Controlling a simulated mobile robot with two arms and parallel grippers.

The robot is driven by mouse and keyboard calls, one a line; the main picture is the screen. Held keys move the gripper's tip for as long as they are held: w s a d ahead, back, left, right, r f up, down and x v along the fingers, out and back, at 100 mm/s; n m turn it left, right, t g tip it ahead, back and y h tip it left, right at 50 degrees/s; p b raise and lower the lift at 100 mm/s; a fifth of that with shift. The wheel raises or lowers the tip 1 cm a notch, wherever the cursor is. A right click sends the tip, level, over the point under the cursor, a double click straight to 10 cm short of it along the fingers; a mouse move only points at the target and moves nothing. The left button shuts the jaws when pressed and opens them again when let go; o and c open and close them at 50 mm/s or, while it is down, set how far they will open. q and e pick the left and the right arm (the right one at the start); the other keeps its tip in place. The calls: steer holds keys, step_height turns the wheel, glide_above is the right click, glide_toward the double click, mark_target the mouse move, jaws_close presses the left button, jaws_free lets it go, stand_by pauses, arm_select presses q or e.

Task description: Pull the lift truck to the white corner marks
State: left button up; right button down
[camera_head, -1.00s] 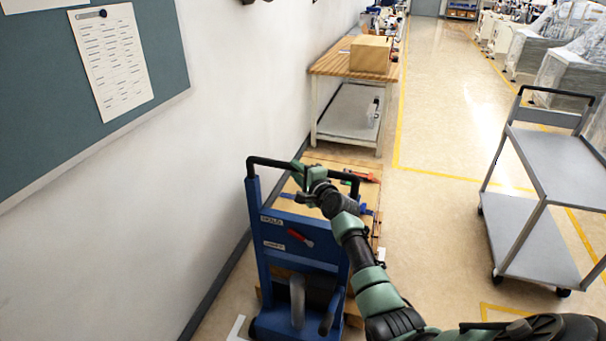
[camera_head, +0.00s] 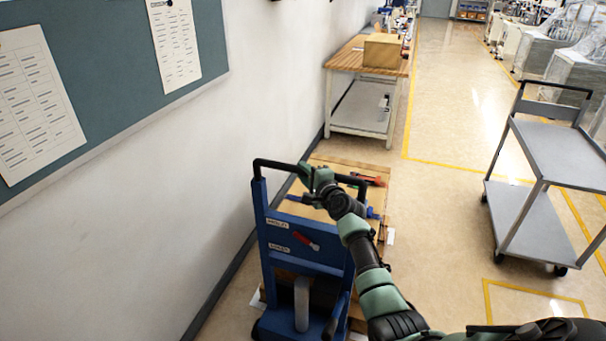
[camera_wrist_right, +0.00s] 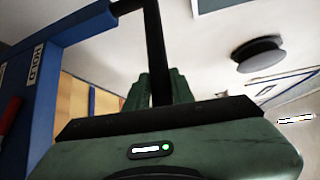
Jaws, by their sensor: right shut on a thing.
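The lift truck (camera_head: 283,235) is a blue upright frame with a black handle bar and a red lever, standing close to the wall. The wrist view shows the handle bar (camera_wrist_right: 153,45) running between the fingers of the right gripper (camera_wrist_right: 160,88). White floor marks show at the right side (camera_head: 391,237) and left side (camera_head: 256,299) of the truck; the truck and its load hide much of the floor there. My left gripper is out of view.
A wooden load (camera_head: 340,204) with a red-handled tool sits beyond the truck frame. A wood-topped bench (camera_head: 343,60) stands farther along the wall. A grey cart (camera_head: 550,150) stands at right. Open floor (camera_head: 440,220) lies between cart and truck.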

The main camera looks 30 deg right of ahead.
steer(key=shift+w+d+f, duration=0.1)
steer(key=shift+w+d, duration=0.5)
steer(key=shift+d, duration=0.15)
steer(key=c, duration=1.3)
jaws_free()
steer(key=shift+f, duration=0.1)
steer(key=shift+o, duration=0.5)
steer(key=shift+s+a+r, duration=0.25)
steer(key=shift+s, duration=0.2)
steer(key=shift+s+f, duration=0.1)
steer(key=shift+s, duration=0.3)
steer(key=s+r, duration=0.1)
steer(key=s, duration=0.6)
steer(key=shift+a+r, duration=0.15)
steer(key=shift+a, duration=0.1)
